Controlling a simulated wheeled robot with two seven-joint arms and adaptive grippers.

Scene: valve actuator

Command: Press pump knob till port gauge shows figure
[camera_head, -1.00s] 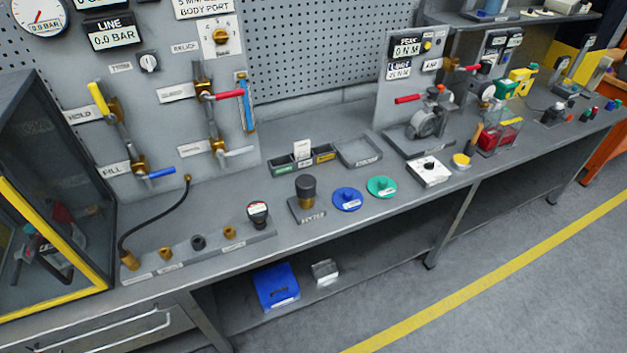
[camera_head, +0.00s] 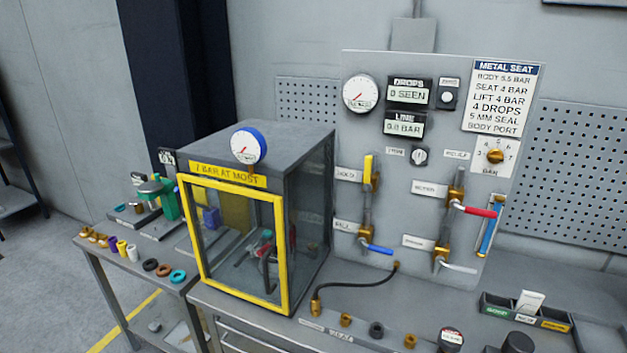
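Neither of my grippers is in view. A round blue-rimmed gauge (camera_head: 249,145) stands on top of the yellow-framed cabinet. A white-faced gauge (camera_head: 360,94) with a red needle is on the grey panel (camera_head: 400,290). A small round dial fitting (camera_head: 452,338) stands at the bench's front, cut by the lower edge. A small round knob (camera_head: 420,156) sits on the panel below the display reading 0.0 BAR (camera_head: 403,124). A brass knob (camera_head: 495,156) is on a white dial plate marked BAR. I cannot tell which of these are the pump knob and port gauge.
The yellow-framed cabinet (camera_head: 283,250) marked 7 BAR AT MOST stands left of the panel. A black hose (camera_head: 350,284) lies on the bench before the panel. Yellow, blue and red valve levers jut from the panel. A side table (camera_head: 95,262) with rings and a green device stands at left.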

